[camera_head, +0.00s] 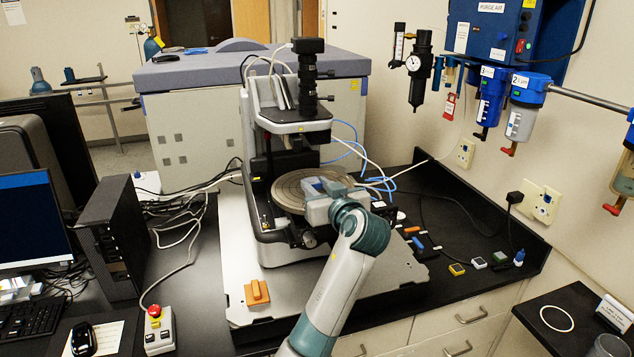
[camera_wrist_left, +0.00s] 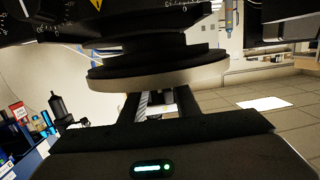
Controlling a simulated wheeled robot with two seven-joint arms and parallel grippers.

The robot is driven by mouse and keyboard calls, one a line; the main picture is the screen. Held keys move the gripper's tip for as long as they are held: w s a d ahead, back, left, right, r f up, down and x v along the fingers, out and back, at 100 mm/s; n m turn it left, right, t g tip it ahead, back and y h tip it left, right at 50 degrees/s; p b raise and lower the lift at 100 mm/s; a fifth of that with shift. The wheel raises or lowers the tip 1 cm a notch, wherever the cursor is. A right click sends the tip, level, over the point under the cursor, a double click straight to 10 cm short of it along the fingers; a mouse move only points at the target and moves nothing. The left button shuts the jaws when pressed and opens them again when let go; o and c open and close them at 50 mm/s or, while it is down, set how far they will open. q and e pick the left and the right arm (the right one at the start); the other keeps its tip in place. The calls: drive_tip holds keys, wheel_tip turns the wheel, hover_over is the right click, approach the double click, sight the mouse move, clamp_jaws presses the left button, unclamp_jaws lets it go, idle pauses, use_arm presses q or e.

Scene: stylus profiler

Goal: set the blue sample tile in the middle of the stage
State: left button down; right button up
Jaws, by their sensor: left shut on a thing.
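The round grey stage (camera_head: 287,188) sits on the profiler's base, under its black measuring head (camera_head: 307,85). My left gripper (camera_head: 325,187) is over the right part of the stage and covers some of it. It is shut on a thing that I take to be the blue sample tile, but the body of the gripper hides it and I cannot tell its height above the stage. In the left wrist view the two dark fingers (camera_wrist_left: 160,104) are close to a round disc. No tile can be made out clearly between them there. My right gripper is not in view.
An orange block (camera_head: 257,293) is on the front left of the light base plate. Blue and white hoses run behind the stage.

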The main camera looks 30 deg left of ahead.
use_arm(q)
drive_tip(key=shift+f, duration=0.15)
drive_tip(key=c, duration=1.4)
unclamp_jaws()
drive_tip(key=shift+o, duration=0.2)
drive_tip(key=shift+r, duration=0.2)
drive_tip(key=shift+s+d+f+b, duration=0.15)
drive_tip(key=shift+s+d+b, duration=0.15)
drive_tip(key=shift+d+b, duration=0.25)
drive_tip(key=b+v, duration=0.5)
drive_tip(key=v, duration=0.5)
drive_tip(key=shift+s+d+r+b, duration=0.25)
drive_tip(key=shift+s+b, duration=0.05)
drive_tip(key=shift+b, duration=0.05)
